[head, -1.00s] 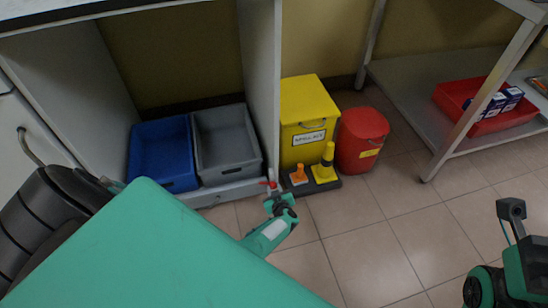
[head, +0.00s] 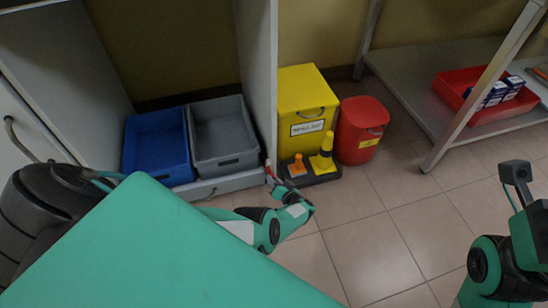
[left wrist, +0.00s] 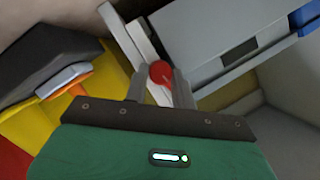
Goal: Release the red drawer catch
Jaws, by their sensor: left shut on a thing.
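The red catch (left wrist: 160,72) shows as a small round red knob in the left wrist view. It sits between the fingers of my left gripper (left wrist: 160,82), which is shut on it. In the head view my left gripper (head: 271,177) is at the right end of the low drawer (head: 225,186), beside the cabinet's side panel. The catch is small there and hard to separate from the fingers. The drawer front appears flush under the bins.
A blue bin (head: 157,147) and a grey bin (head: 223,135) stand above the drawer. Right of the panel are a yellow bin (head: 308,100), a red bin (head: 361,130) and a dark tray (head: 318,177) with orange and yellow cones. The tiled floor (head: 375,240) in front is clear.

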